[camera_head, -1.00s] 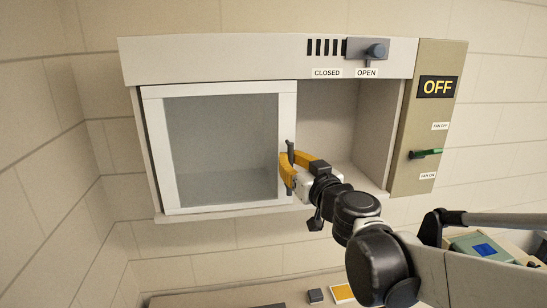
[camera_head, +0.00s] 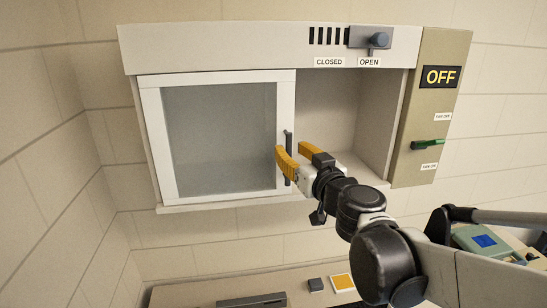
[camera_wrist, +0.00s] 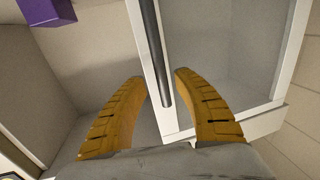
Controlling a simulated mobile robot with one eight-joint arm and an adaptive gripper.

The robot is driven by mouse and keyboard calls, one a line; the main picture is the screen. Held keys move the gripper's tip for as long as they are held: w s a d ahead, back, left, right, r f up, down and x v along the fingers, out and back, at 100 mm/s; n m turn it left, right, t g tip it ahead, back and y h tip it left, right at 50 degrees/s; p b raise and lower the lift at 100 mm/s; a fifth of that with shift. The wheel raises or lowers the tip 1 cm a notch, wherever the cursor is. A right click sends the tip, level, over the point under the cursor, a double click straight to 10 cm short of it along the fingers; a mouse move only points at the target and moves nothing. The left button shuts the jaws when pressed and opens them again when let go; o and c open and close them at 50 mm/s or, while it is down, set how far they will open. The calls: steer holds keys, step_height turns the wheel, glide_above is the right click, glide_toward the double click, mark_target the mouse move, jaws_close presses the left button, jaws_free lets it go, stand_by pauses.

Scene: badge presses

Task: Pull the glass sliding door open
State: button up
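The glass sliding door (camera_head: 288,100), a white frame around a grey pane, covers the left part of the wall cabinet. The right part of the cabinet is uncovered. A dark vertical handle (camera_head: 288,139) is on the door's right frame edge. My gripper (camera_head: 291,149) is open at the handle, one yellow finger on each side in the head view. In the wrist view the fingers are apart, and the handle (camera_wrist: 153,50) runs down between their tips. I see no clear grip on it.
A knob (camera_head: 378,41) sits above the OPEN label. A side panel (camera_head: 412,125) shows OFF and a green lever (camera_head: 427,145). A purple block (camera_wrist: 45,10) shows inside the cabinet in the wrist view. A bench with small devices lies below.

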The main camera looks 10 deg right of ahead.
steer(key=v, duration=1)
steer(key=shift+s, duration=0.35)
steer(key=shift+d, duration=0.15)
steer(key=s+a+f+g+b, duration=0.2)
steer(key=f+b, duration=0.4)
steer(key=f, duration=0.4)
steer(key=s+a+f+n+g+y+b, duration=0.1)
steer(key=s+f+g+b, duration=0.15)
steer(key=f+b, duration=0.5)
steer(key=s+a+f+g+b, duration=0.2)
steer(key=s+f+b, duration=0.15)
steer(key=f, duration=0.75)
steer(key=s+d+f+m+g+h+b, duration=0.1)
steer(key=s+d+f+g+h+b, duration=0.1)
steer(key=f, duration=0.7)
steer(key=s+d+f+m+g+h+b, duration=0.2)
steer(key=d+f+b, duration=0.4)
steer(key=f+b, duration=0.3)
steer(key=s+f+h, duration=0.1)
steer(key=s, duration=0.1)
steer(key=shift+s+f+m+b, duration=0.2)
steer(key=shift+s+m+b, duration=0.1)
steer(key=shift+s, duration=0.05)
